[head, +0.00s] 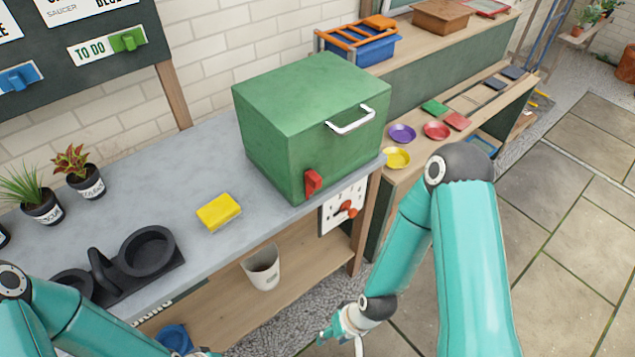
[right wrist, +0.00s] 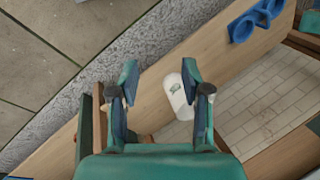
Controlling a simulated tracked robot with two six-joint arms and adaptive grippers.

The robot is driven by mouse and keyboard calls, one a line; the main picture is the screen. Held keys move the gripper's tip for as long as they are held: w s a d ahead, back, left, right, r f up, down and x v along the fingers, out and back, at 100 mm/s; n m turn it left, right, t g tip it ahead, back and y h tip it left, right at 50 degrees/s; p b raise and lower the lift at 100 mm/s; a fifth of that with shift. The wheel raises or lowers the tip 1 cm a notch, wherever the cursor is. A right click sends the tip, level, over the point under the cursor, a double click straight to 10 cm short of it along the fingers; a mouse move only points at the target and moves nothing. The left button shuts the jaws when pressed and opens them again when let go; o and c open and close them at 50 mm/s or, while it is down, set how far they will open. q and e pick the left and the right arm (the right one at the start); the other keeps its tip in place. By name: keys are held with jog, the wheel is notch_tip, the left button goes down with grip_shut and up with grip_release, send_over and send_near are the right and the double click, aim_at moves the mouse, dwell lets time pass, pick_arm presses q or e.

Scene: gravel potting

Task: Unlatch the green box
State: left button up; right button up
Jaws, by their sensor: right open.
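The green box (head: 290,130) stands on the grey bench at its right end. A red latch (head: 313,183) is on the front face, low down. My right gripper (head: 345,335) hangs low in front of the bench, well below and apart from the box. In the right wrist view my right gripper (right wrist: 160,75) is open with nothing between its fingers. The box is not in that view. My left arm shows at the lower left, and its gripper is cut off by the bottom edge.
A yellow sponge (head: 219,212) and a black holder (head: 148,250) lie on the grey bench (head: 165,190). A white cup (head: 262,267) stands on the shelf below. A white panel with a red knob (head: 343,208) is under the box. Small coloured saucers (head: 397,157) are to the right.

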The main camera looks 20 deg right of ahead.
pick_arm(q)
jog(key=o, duration=0.7)
notch_tip(320, 180, down, 7)
jog(key=b, duration=0.6)
jog(key=shift+r+b, duration=0.1)
jog(key=shift+b, duration=0.2)
pick_arm(e)
jog(key=w+d+r+t, duration=0.2)
jog(key=w+d+t, duration=0.2)
jog(key=w, duration=0.6)
jog(key=n+t+y+b, duration=0.2)
jog(key=n+t+b, duration=0.4)
jog(key=t+b, duration=0.9)
send_near(319, 184)
jog(key=w+a+g+b, duration=0.1)
jog(key=w, duration=0.2)
jog(key=w+a+r+b, duration=0.1)
jog(key=w+b, duration=0.1)
jog(key=w, duration=0.1)
jog(key=w+a+r+g+b, duration=0.1)
jog(key=w, duration=0.2)
jog(key=shift+w+g+b, duration=0.1)
jog(key=shift+g+b, duration=0.2)
pick_arm(q)
notch_tip(319, 184, down, 20)
jog(key=shift+s+r, duration=0.15)
jog(key=shift+r, duration=0.05)
pick_arm(e)
jog(key=shift+d, duration=0.1)
